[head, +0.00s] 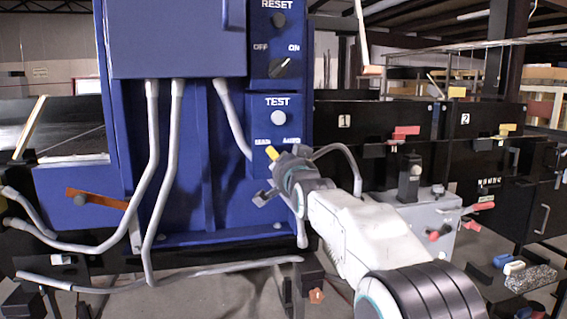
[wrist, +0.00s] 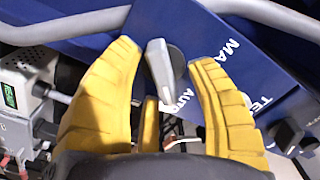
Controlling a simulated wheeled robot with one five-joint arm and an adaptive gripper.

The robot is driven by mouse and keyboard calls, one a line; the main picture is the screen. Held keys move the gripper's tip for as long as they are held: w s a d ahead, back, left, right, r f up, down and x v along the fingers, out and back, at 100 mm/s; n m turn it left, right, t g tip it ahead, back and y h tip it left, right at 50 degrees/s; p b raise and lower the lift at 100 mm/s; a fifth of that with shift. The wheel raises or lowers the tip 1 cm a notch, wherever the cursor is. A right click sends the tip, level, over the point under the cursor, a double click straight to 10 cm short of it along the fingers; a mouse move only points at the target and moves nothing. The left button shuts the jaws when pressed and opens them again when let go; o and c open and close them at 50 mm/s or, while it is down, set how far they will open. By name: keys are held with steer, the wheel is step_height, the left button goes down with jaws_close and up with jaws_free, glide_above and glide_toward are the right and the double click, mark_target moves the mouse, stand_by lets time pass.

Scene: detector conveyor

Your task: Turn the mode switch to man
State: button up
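The mode switch (wrist: 164,66) is a grey pointer knob on a blue panel (wrist: 205,22), seen in the wrist view. Its narrow end points towards the AUTO label, while the MAN label lies to the upper right. My gripper (wrist: 172,56) has its yellow fingers open on either side of the knob. I cannot tell whether either finger touches it. In the head view, my gripper (head: 270,168) is at the lower part of the blue cabinet (head: 205,170), just below the MAN and AUTO labels, and hides the switch.
Above the mode switch are a white TEST button (head: 278,118), an OFF/ON knob (head: 281,67) and a RESET button (head: 278,20). A grey conduit (head: 345,160) curves close to the right of my gripper. A grey box with a black post (head: 410,178) stands further right.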

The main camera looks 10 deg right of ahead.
jaws_close()
stand_by(0.5)
steer(key=n+b, duration=0.2)
steer(key=b, duration=0.1)
steer(key=shift+r+n, duration=0.1)
steer(key=shift+n, duration=0.3)
steer(key=n, duration=0.2)
steer(key=n+b, duration=0.1)
steer(key=n, duration=0.2)
steer(key=shift+s+a+r+n, duration=0.1)
steer(key=shift+r+n, duration=0.2)
steer(key=shift+r, duration=0.05)
steer(key=n, duration=0.4)
steer(key=shift+a+r+b, duration=0.15)
steer(key=shift+r+b, duration=0.05)
steer(key=shift+b, duration=0.1)
steer(key=shift+a+n, duration=0.15)
steer(key=shift+n, duration=2.65)
